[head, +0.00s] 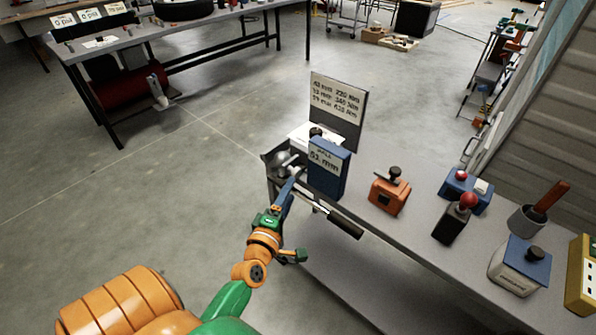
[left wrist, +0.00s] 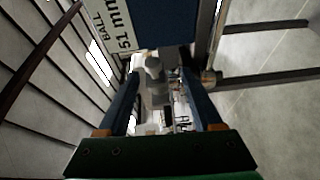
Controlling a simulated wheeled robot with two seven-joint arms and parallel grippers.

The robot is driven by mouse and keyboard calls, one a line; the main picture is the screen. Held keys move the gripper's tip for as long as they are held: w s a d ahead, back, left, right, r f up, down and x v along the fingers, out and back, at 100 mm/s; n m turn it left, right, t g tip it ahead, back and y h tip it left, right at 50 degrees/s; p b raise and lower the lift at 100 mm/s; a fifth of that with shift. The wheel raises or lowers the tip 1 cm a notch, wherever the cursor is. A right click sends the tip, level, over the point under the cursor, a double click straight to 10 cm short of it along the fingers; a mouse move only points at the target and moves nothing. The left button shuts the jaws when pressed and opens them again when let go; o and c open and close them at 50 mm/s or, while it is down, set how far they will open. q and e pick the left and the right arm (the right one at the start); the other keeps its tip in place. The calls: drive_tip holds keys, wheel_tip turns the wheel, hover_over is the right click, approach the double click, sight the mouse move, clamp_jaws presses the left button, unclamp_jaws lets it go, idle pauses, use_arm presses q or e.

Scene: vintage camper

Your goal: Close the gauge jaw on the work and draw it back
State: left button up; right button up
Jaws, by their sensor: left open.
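My left gripper (head: 291,182) reaches the near left corner of the bench, its blue fingers pointing at a metal gauge. The gauge's silver bar (head: 313,207) lies along the bench edge, with a black handle (head: 345,222) at its right end. In the left wrist view my left gripper (left wrist: 160,78) is open, with a grey rounded metal part (left wrist: 153,72) between its fingers. I cannot tell whether the fingers touch it. A blue block (head: 327,172) labelled "BALL 51 mm" stands just behind the gauge. The fingers partly hide the gauge jaw. My right gripper is not in view.
A card with sizes and Nm values (head: 337,100) stands behind the block. An orange box with a knob (head: 390,192), a black box with a red knob (head: 452,222) and other items stand farther right on the bench (head: 400,235). Open floor (head: 190,190) lies left.

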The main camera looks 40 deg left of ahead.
sight(297, 177)
use_arm(q)
drive_tip(key=x, duration=0.4)
drive_tip(key=r+x, duration=0.1)
drive_tip(key=x, duration=0.2)
drive_tip(key=shift+w+a, duration=0.1)
drive_tip(key=shift+a, duration=0.1)
drive_tip(key=shift+r, duration=0.1)
clamp_jaws()
idle(0.9)
